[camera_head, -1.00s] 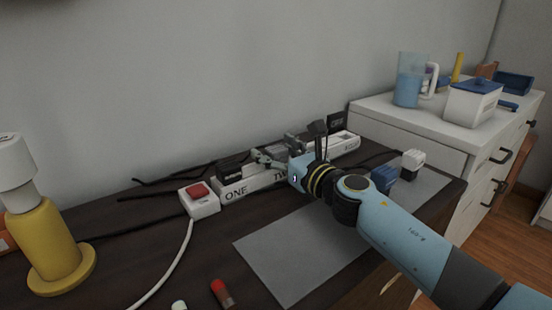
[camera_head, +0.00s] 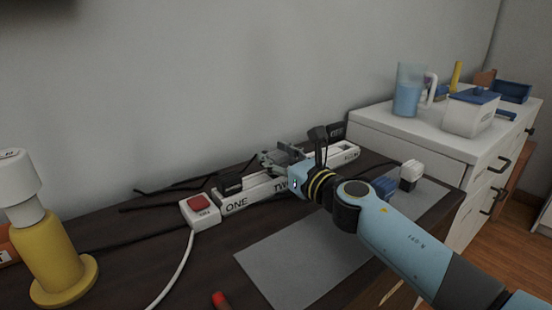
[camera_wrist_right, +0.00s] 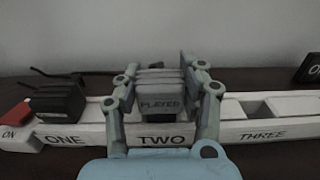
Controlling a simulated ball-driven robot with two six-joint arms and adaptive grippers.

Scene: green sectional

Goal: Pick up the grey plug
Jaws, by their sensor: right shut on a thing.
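The grey plug (camera_wrist_right: 160,92), with "PLAYER" on its face, stands upright at the "TWO" place of the white power strip (camera_wrist_right: 85,133). My right gripper (camera_wrist_right: 160,72) is shut on it, one finger on each side. In the head view, my right gripper (camera_head: 282,158) is over the strip's middle and largely hides the plug. I cannot tell whether the plug is still seated or slightly raised. My left gripper is not in view.
A black plug (camera_wrist_right: 59,102) sits at "ONE", beside the red switch (camera_head: 199,202). Place "THREE" has an empty socket. A blue plug (camera_head: 384,187) and a white plug (camera_head: 411,173) stand at right near a grey mat (camera_head: 300,260). A yellow-and-white object (camera_head: 50,255) stands left.

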